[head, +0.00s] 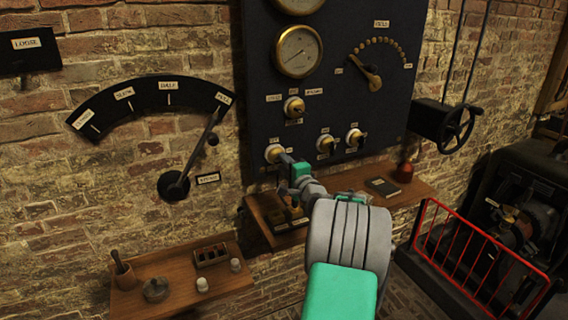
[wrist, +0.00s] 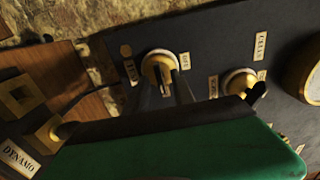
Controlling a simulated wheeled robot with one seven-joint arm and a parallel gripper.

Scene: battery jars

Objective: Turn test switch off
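The test switch (head: 274,153) is a brass knob with a pale face at the lower left of the dark panel. In the wrist view the test switch (wrist: 158,66) shows a plate marked TEST (wrist: 130,70) on its left and one reading OFF (wrist: 184,61) on its right. My gripper (head: 286,158) is at the switch, just at its lower right. In the wrist view the dark fingers of my gripper (wrist: 167,90) stand apart, one on each side of the switch's lever. Contact is unclear, and the green hand hides much of the fingers. The lever's exact setting is hard to read.
Two similar knobs (head: 326,144) (head: 354,137) sit close on the right. Another knob (head: 294,106) is above. A wooden shelf (head: 410,190) lies under the panel. A red railing (head: 470,255) and a handwheel (head: 455,130) are at the right.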

